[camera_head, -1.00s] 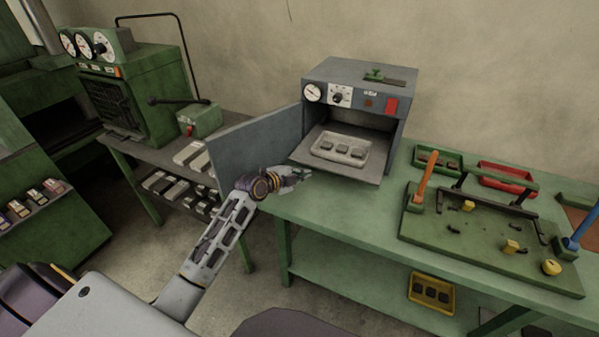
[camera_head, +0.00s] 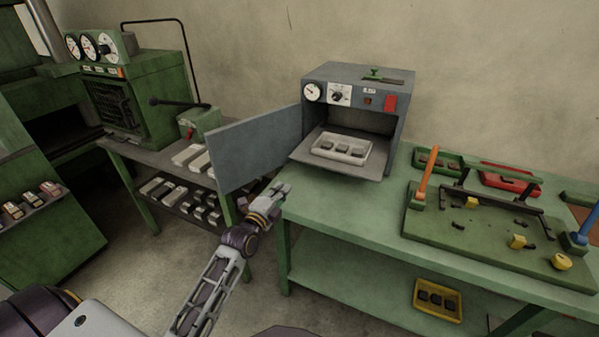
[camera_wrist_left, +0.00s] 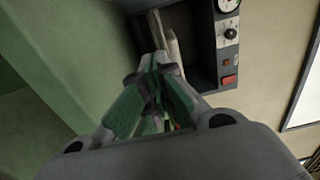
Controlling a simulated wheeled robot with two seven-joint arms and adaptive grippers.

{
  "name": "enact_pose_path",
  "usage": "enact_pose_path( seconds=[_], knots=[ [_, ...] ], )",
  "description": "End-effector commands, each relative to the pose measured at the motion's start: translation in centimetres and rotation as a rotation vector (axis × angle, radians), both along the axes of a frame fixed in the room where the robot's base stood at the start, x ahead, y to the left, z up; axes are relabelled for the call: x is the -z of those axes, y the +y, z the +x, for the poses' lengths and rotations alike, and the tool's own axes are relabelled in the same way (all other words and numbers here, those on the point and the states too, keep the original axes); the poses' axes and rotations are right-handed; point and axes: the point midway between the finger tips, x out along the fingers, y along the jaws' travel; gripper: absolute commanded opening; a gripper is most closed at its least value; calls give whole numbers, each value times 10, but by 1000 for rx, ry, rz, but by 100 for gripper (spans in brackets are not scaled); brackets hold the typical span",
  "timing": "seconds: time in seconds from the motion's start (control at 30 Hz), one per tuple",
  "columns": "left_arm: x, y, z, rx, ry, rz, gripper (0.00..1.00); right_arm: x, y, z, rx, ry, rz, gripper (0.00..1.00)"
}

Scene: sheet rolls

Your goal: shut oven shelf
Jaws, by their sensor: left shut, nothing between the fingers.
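The grey oven (camera_head: 357,100) stands on the green bench with its door (camera_head: 255,145) swung wide open to the left. Its shelf (camera_head: 345,169) sticks out of the opening and bears a pale tray (camera_head: 340,148) with several dark pieces. My left gripper (camera_head: 282,190) is shut and empty, in front of and to the left of the shelf, apart from it, near the bench's left end. In the left wrist view the closed fingers (camera_wrist_left: 160,65) point towards the oven (camera_wrist_left: 228,60), and they partly hide the area of its opening. My right gripper is not in view.
The open door stands close behind and left of my left gripper. A green fixture board (camera_head: 480,250) and a red tray (camera_head: 508,178) occupy the bench's right side. The bench top (camera_head: 340,215) in front of the oven is clear.

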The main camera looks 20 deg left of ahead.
Motion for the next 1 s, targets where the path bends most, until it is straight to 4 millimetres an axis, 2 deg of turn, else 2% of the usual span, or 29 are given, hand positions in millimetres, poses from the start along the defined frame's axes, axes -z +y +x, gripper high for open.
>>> enact_pose_path(
  seconds=[0.53, 1.0],
  knots=[
    [0, 0, 5, 0, 1, -1, 0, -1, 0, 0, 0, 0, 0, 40],
    [0, -1, 36, 0, 1, -1, 0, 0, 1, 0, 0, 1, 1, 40]
  ],
)
